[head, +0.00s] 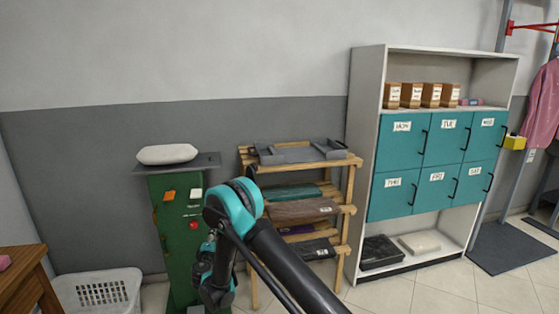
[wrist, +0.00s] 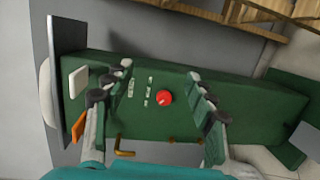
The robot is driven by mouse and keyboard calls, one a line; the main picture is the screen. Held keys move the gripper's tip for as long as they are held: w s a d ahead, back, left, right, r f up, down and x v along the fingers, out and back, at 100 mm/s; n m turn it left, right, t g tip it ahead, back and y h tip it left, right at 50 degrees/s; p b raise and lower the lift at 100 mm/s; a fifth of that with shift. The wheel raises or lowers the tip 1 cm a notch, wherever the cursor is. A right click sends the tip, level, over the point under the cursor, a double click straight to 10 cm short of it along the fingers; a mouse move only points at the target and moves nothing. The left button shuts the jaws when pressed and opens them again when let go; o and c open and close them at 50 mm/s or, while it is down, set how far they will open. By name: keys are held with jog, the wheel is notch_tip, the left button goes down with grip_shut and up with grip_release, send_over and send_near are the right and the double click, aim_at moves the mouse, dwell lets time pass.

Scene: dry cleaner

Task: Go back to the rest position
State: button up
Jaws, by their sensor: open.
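My gripper (wrist: 156,92) is open and empty in the wrist view, its fingers spread in front of the front face of a green cabinet (wrist: 250,108). A red round button (wrist: 164,97) shows between the fingers. I cannot tell whether the fingertips touch the cabinet. In the head view, my arm (head: 235,210) reaches forward to the green cabinet (head: 165,220), and its links hide part of the cabinet's right side and most of the gripper. The red button also shows in the head view (head: 193,226).
A white pillow-like item (head: 167,154) lies on the cabinet's grey top (head: 210,160). A wooden rack (head: 349,185) with folded items stands to the right, then a shelf unit (head: 368,100) with teal doors. A white basket (head: 98,290) and wooden table (head: 25,285) are at left.

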jog(key=d+r+m+g+h, duration=0.2)
jog(key=d+r+m+g, duration=0.3)
jog(key=d, duration=0.8)
jog(key=d+r+m+h, duration=0.25)
jog(key=d+r, duration=0.35)
jog(key=d, duration=0.7)
jog(key=s+d+r+m+g, duration=0.3)
jog(key=s+d+m+g, duration=0.15)
jog(key=s+d, duration=0.95)
jog(key=s+d+f+m+g+y, duration=0.1)
jog(key=s+d+f+m+y, duration=0.1)
jog(key=s, duration=1)
jog(key=s+d+f+m+g+y, duration=0.1)
jog(key=s+d+m, duration=0.3)
jog(key=s, duration=0.9)
jog(key=shift+s+d+f+m+g+y, duration=0.15)
jog(key=shift+d+f+m+g+y, duration=0.2)
jog(key=shift+d+f+g, duration=0.25)
